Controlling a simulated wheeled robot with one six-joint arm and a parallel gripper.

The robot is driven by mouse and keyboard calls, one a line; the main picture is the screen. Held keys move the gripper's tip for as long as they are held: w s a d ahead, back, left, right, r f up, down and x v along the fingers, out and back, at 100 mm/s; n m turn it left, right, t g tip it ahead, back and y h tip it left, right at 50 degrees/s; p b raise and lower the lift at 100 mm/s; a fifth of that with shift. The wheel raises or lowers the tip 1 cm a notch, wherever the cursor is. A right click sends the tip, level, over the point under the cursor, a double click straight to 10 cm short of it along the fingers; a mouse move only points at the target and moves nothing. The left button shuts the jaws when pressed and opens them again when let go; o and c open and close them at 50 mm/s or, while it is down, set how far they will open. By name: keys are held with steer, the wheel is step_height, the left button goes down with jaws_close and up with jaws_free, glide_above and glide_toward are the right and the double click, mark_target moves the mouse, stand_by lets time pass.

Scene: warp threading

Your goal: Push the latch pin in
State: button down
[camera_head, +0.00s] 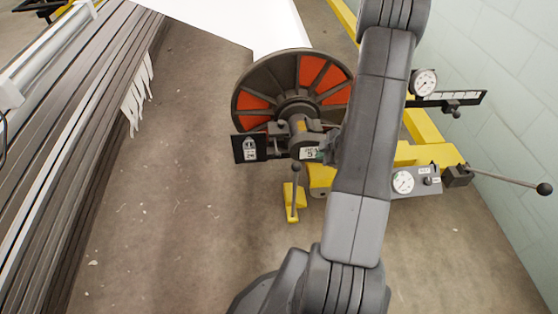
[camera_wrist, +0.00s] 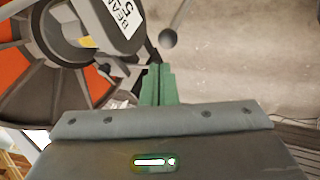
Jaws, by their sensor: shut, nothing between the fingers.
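A small dark latch block (camera_head: 279,136) sits at the hub of the large orange-and-dark reel, between the hub and a black plate with a white symbol (camera_head: 243,149). I cannot pick out the latch pin for certain. The hub housing (camera_wrist: 113,22) with its "BEAM 5" label shows at the upper left of the wrist view. My gripper (camera_wrist: 158,72) has green fingers closed together, with nothing between them. Its tips are just beside the housing's lower right end.
A lever with a ball knob (camera_head: 296,168) stands below the hub; a ball knob (camera_wrist: 167,38) shows just beyond my fingertips. The reel (camera_head: 262,90) is on a yellow frame (camera_head: 425,153) with gauges and a long handle at right. Bare floor (camera_head: 185,190) lies left.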

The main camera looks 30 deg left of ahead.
mark_target(277, 152)
steer(key=s+a+f+n+g+y, duration=0.1)
steer(key=s+a+f+n, duration=0.2)
steer(key=a+f, duration=0.1)
steer(key=shift+a+g+y, duration=0.4)
steer(key=shift+a, duration=0.35)
steer(key=shift+f, duration=0.1)
steer(key=w+a+f+b, duration=0.3)
steer(key=a+f, duration=0.3)
steer(key=a, duration=0.3)
steer(key=shift+w+f, duration=0.35)
steer(key=shift+w, duration=0.1)
